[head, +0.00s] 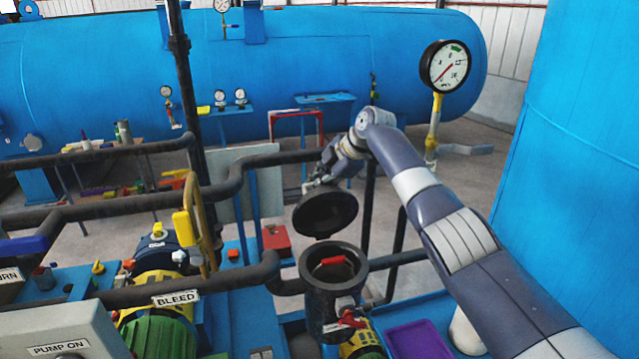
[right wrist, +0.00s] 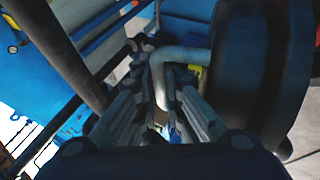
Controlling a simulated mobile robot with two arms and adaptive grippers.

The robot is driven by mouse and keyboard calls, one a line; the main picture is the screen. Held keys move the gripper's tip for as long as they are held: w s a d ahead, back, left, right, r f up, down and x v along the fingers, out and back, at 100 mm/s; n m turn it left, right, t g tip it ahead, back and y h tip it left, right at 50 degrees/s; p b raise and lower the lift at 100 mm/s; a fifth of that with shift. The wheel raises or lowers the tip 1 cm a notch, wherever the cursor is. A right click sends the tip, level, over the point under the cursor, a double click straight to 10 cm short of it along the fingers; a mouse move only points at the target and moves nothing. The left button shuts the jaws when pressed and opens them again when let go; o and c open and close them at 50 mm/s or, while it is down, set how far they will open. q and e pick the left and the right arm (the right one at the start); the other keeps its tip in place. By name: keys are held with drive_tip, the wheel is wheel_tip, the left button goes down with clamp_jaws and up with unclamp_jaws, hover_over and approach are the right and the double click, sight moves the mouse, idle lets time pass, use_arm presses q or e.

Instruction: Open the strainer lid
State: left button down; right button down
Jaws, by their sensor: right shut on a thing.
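The strainer lid (head: 325,211) is a dark round disc, raised and tilted above the mouth of the black strainer pot (head: 317,300) in the head view. The pot's mouth is uncovered, and a red handle-like piece (head: 333,261) shows inside it. My right gripper (head: 313,184) is at the upper edge of the lid. In the right wrist view its jaws (right wrist: 163,112) are shut on a grey bent handle (right wrist: 178,55), beside the dark lid (right wrist: 255,75). The fingertips' exact contact is partly in shadow. My left gripper is not in view.
Black pipes (head: 110,205) run left of and behind the pot. A red valve handle (head: 352,320) is on its front. A purple tray (head: 420,341) lies to the right. A pressure gauge (head: 446,66) stands behind my arm, and a large blue tank (head: 580,170) stands at right.

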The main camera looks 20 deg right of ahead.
drive_tip(key=c, duration=2)
unclamp_jaws()
drive_tip(key=shift+w+a+r, duration=0.1)
drive_tip(key=shift+w+r, duration=0.1)
drive_tip(key=shift+r, duration=0.1)
drive_tip(key=shift+o, duration=0.2)
drive_tip(key=shift+w+f, duration=0.1)
drive_tip(key=shift+f, duration=0.3)
drive_tip(key=shift+f, duration=0.1)
drive_tip(key=v, duration=1.2)
drive_tip(key=shift+r, duration=0.3)
